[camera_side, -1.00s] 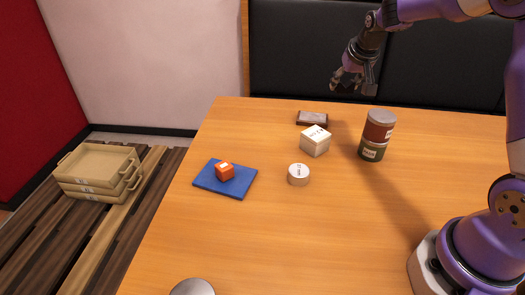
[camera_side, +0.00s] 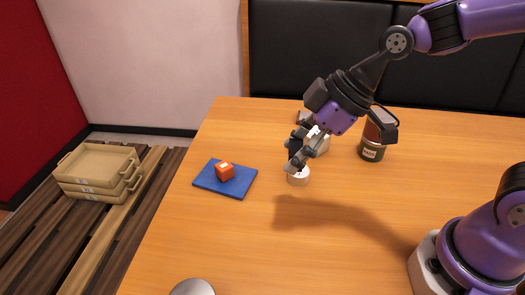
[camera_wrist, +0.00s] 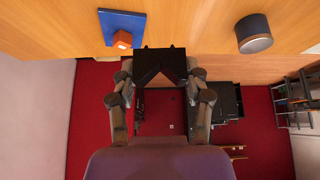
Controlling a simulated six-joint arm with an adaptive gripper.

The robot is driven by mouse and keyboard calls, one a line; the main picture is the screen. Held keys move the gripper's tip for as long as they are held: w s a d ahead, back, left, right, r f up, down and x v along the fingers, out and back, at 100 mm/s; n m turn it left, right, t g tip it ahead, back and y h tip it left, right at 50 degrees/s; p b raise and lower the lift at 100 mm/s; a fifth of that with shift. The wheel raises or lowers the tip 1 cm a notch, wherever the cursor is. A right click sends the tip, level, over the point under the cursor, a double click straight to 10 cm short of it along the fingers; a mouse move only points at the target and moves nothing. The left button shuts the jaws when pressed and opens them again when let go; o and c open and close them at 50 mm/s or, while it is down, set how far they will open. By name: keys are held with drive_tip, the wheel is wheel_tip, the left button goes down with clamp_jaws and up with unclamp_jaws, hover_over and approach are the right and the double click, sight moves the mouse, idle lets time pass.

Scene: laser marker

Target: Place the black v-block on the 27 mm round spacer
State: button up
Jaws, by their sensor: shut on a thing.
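My gripper (camera_side: 297,153) is shut on the black v-block (camera_wrist: 160,64). In the wrist view the v-block sits between both fingers (camera_wrist: 160,80), with its V notch facing the camera. In the side view the v-block is hard to tell from the dark fingers. The 27 mm round spacer (camera_side: 298,179) is a short white disc on the wooden table. My gripper is just above it in the side view and covers its upper edge; the height gap cannot be told. The spacer does not show in the wrist view.
A blue mat (camera_side: 207,181) with an orange cube (camera_side: 225,172) lies left of the spacer. A grey round thing (camera_side: 192,288) is at the front. The table between is clear.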

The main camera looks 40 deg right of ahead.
drive_tip(key=w+d+f, duration=0.4)
drive_tip(key=d, duration=0.1)
drive_tip(key=w+d+f, duration=0.2)
drive_tip(key=d, duration=0.1)
drive_tip(key=shift+d, duration=0.1)
drive_tip(key=shift+f, duration=2.05)
drive_tip(key=shift+f, duration=0.1)
drive_tip(key=o, duration=1.2)
